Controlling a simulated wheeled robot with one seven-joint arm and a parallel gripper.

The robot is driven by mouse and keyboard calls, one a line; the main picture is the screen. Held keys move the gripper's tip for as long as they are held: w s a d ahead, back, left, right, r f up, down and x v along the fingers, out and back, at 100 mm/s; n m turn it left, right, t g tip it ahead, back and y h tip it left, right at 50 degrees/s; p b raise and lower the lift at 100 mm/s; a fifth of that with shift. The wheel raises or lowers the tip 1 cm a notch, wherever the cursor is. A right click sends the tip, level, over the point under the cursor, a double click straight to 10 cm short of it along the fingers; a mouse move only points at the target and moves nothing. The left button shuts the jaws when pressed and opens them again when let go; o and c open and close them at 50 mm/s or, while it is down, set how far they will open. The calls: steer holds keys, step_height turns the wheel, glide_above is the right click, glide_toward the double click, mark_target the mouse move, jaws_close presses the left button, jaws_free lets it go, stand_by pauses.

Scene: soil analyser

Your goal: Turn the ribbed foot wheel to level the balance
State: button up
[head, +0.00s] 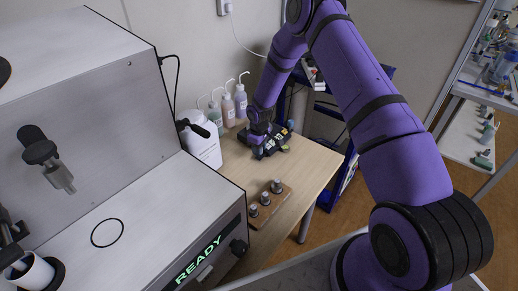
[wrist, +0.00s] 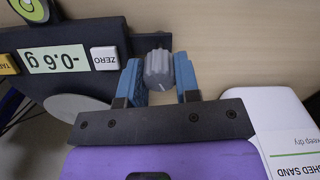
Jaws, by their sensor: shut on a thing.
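The balance (wrist: 75,88) is a dark body with a display (wrist: 58,58) reading -0.6 g, shown upside down in the wrist view. A round yellow-green level vial (wrist: 32,8) shows at its top left, cut by the frame edge. The grey ribbed foot wheel (wrist: 158,68) sticks out at the balance's side, with a pale line on it. My gripper (wrist: 159,80) has its blue fingers on both sides of the wheel, shut on it. In the head view the balance (head: 272,147) sits on the wooden table, and my arm hides much of it and the wheel.
A white jug (head: 202,146) and several dispenser bottles (head: 228,108) stand behind and left of the balance. A wooden block with metal weights (head: 268,207) lies nearer. The large analyser (head: 150,215) reading READY fills the left. Bare tabletop (head: 310,160) shows at right.

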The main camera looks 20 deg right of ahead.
steer(key=shift+n, duration=0.5)
steer(key=o, duration=0.9)
steer(key=shift+o, duration=0.2)
steer(key=shift+r, duration=0.1)
step_height(320, 180, up, 11)
steer(key=shift+f, duration=0.2)
steer(key=shift+r, duration=0.15)
step_height(320, 180, up, 6)
steer(key=shift+f, duration=0.15)
stand_by(0.4)
